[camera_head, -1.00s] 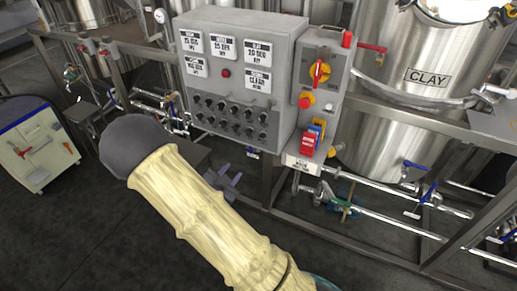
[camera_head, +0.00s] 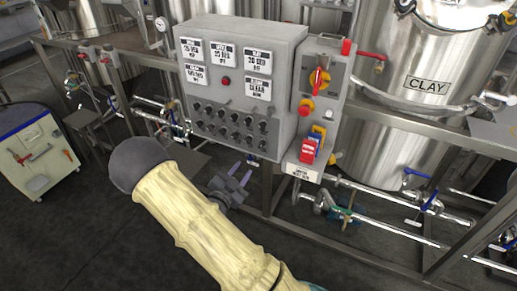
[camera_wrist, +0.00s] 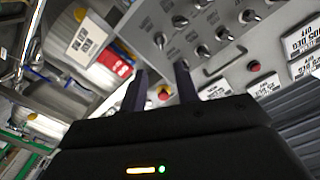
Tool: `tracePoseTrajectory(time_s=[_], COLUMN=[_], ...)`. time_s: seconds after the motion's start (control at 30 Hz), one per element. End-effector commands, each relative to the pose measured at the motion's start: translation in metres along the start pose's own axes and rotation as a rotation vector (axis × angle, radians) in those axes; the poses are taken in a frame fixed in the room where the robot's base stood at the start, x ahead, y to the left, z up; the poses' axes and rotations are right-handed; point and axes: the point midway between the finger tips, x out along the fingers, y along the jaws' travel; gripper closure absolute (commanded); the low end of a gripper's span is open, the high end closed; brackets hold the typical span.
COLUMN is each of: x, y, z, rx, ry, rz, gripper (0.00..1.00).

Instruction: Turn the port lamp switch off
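The grey control cabinet (camera_head: 285,45) has rows of small dark switches with light levers (camera_head: 235,125) on its lower front. They also show near the top of the wrist view (camera_wrist: 202,50). I cannot read which switch is the port lamp's. My gripper (camera_head: 242,174) is low in front of the cabinet, below the switch rows and apart from them. In the wrist view its two dark fingers (camera_wrist: 160,82) stand apart with nothing between them, pointing towards the cabinet's front.
White label plates (camera_head: 257,61) and a red button (camera_head: 226,81) sit above the switches. Steel tanks (camera_head: 425,55) and pipes (camera_head: 400,225) stand right. A white cart (camera_head: 40,155) stands left.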

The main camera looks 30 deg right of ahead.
Motion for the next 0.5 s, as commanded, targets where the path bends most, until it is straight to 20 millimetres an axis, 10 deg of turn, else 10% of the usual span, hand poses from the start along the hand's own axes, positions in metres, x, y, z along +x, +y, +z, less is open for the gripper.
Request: tracePoseTrajectory(time_s=[0.5], x=[0.093], y=[0.000], z=[-0.001], rx=[-0.001], ry=[0.001], rz=[0.001], gripper=[0.69])
